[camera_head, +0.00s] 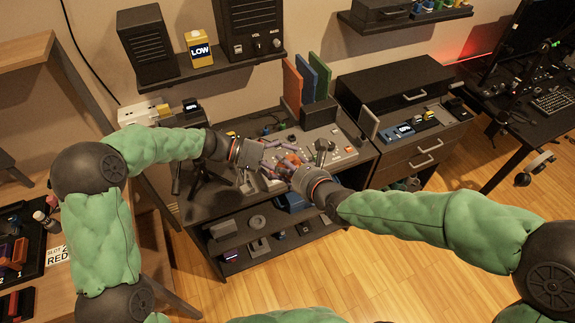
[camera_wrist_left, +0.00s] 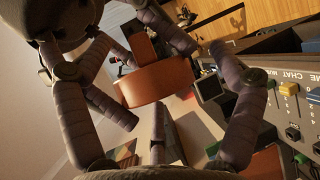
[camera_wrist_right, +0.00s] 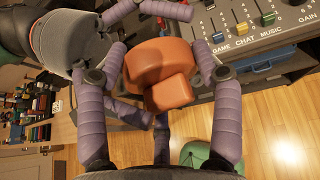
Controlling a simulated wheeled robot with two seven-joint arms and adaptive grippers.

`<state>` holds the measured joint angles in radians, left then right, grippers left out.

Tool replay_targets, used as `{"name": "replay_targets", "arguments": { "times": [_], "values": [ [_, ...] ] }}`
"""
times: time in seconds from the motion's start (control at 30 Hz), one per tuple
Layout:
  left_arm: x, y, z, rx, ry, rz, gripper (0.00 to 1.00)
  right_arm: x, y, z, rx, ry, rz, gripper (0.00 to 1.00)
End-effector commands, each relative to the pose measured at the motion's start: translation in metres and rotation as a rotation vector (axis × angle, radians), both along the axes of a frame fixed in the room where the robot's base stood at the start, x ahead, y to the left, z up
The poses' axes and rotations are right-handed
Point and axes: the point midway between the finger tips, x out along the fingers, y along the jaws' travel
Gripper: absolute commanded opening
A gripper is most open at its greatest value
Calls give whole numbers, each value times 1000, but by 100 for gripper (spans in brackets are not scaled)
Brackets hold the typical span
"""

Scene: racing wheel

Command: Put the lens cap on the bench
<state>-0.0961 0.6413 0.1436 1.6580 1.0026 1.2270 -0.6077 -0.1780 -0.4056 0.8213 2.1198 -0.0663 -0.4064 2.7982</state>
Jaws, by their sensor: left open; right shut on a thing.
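An orange round piece with a blocky tab (camera_wrist_right: 160,72), which looks like the lens cap, is held between the purple fingers of my right gripper (camera_wrist_right: 158,58). It also shows in the left wrist view (camera_wrist_left: 158,82). My left gripper (camera_wrist_left: 160,60) is open, its fingers spread on both sides of the orange piece; I cannot tell whether they touch it. In the head view, my left gripper (camera_head: 268,156) and right gripper (camera_head: 287,168) meet above the dark bench (camera_head: 210,205), and their fingers partly hide the orange piece.
A grey mixer panel (camera_head: 345,155) with sliders and knobs stands on the bench just behind the grippers. Upright orange, blue and green panels (camera_head: 309,80) stand behind it. A dark drawer cabinet (camera_head: 400,90) is to the right. A shelf with speakers (camera_head: 148,42) hangs above.

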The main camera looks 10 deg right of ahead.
Motion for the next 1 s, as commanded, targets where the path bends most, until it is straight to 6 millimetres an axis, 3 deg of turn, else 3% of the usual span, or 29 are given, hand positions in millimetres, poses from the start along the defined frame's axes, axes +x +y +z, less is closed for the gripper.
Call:
{"name": "replay_targets", "arguments": {
  "times": [0.27,0.7,0.97,1.0],
  "values": [
    [6,18,6,0,-2,3,92,0,0,0,0,0,0,35],
    [24,85,26,-1,-2,4,92,0,0,0,0,0,0,35],
    [29,108,33,-1,0,2,92,0,0,0,0,0,0,35],
    [30,109,34,0,-2,2,92,0,0,0,0,0,0,30]
  ]
}}
